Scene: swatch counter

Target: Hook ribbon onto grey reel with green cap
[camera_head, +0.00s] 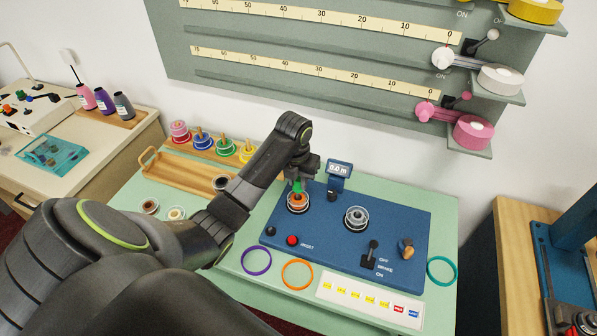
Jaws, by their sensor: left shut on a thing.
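My left gripper (300,174) points down over the left spindle of the blue winding machine (325,240). It is shut on a small green piece, probably the green cap (297,187). Just below it is an orange reel (298,202) on the left spindle; whether the green piece touches it I cannot tell. A grey reel (356,217) sits on the right spindle, apart from the gripper. No ribbon strand can be made out between the two reels. My right gripper is not in view.
The machine carries a small display (340,169), a red reset button (292,240) and a brake lever (372,252). Purple (256,261), orange (297,274) and teal (441,270) rings lie around it. A wooden tray (180,170) and several coloured spools stand at the back left.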

